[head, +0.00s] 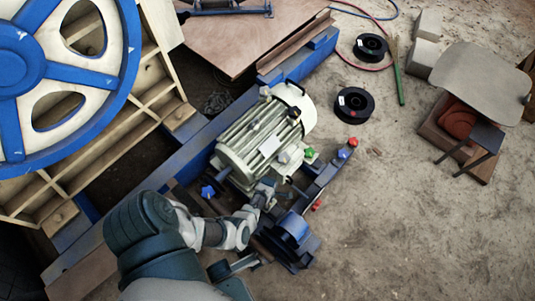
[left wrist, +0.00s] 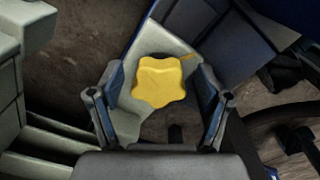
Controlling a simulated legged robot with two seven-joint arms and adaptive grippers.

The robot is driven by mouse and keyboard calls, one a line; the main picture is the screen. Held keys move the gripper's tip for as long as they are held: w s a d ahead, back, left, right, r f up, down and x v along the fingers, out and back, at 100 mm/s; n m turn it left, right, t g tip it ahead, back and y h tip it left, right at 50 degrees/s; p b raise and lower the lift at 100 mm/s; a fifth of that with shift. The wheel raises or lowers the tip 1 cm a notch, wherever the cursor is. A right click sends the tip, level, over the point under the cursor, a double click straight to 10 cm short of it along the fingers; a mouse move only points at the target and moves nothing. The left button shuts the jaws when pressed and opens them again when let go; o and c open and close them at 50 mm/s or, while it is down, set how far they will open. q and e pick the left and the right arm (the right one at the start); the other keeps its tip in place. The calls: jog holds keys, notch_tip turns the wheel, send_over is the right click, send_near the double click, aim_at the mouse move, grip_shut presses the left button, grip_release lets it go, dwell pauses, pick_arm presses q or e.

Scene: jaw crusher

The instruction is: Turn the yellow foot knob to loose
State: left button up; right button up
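The yellow foot knob (left wrist: 160,82) is a lobed, star-shaped knob in the left wrist view. It sits over a pale metal foot, close to a small yellow mark on that surface. My left gripper (left wrist: 161,88) is open, with one finger on each side of the knob and a visible gap on both sides. I cannot tell how far the knob lies beyond the fingertips. In the head view my left gripper (head: 267,189) is at the near end of the grey-green motor (head: 262,140). The yellow knob cannot be made out there. My right gripper does not show.
Blue (head: 208,191), green (head: 309,152) and red (head: 353,142) knobs stand around the motor. A large blue-and-white flywheel (head: 60,75) stands left. Open floor lies right, with black spools (head: 354,105).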

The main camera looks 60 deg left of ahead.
pick_arm(q)
jog(key=shift+s+a+r, duration=0.1)
jog(key=shift+r, duration=0.2)
notch_tip(320, 180, up, 11)
jog(key=shift+r, duration=0.15)
dwell(0.4)
dwell(0.3)
